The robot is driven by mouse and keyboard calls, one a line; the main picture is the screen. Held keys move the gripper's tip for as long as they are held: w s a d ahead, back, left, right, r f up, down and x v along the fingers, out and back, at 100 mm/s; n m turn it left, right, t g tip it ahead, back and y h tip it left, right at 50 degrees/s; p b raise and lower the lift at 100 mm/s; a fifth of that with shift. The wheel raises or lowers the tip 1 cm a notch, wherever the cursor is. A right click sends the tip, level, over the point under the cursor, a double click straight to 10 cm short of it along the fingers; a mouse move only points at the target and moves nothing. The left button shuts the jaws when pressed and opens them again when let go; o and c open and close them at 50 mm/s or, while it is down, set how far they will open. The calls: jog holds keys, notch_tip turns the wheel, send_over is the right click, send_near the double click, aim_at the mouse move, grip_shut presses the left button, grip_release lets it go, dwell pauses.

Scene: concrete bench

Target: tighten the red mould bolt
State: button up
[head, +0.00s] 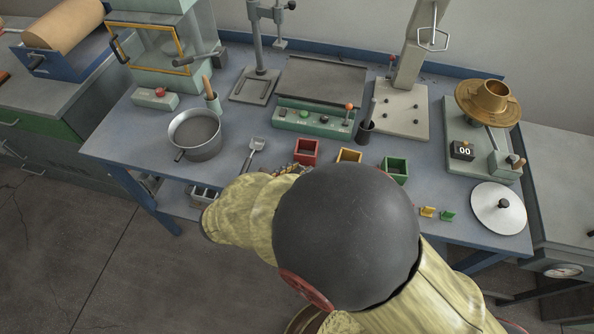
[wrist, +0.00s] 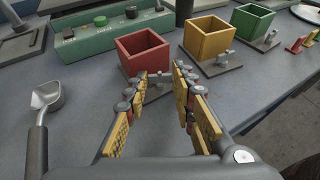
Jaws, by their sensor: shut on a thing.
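The red mould (head: 305,152) is an open square box on the bench; it also shows in the wrist view (wrist: 142,52), straight ahead of my gripper (wrist: 160,76). Its small grey bolt (wrist: 158,82) is at the near side of the mould, low on a grey base plate. My gripper's yellow-padded fingers stand on both sides of the bolt and are shut on it. The fingers partly cover the bolt, so how far it is turned cannot be seen. In the head view my arm hides most of the gripper and the bolt.
The yellow mould (wrist: 208,42) and green mould (wrist: 250,22), each with a bolt, stand to the right. A metal scoop (wrist: 42,102) lies left. A pot (head: 195,135) stands farther left. A green control box (head: 312,121) is behind; a round lid (head: 498,209) lies right.

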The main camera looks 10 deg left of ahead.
jog(key=shift+a+r+m+h+p, duration=0.1)
jog(key=shift+m+h+p, duration=0.2)
jog(key=shift+p, duration=0.35)
grip_shut()
jog(key=shift+w+m+g+h+p, duration=0.1)
jog(key=shift+m+g+h+p, duration=0.2)
jog(key=shift+m+g+p, duration=0.15)
jog(key=o, duration=0.8)
grip_release()
jog(key=shift+f+n+b, duration=0.2)
jog(key=shift+n+b, duration=0.05)
jog(key=shift+b, duration=0.35)
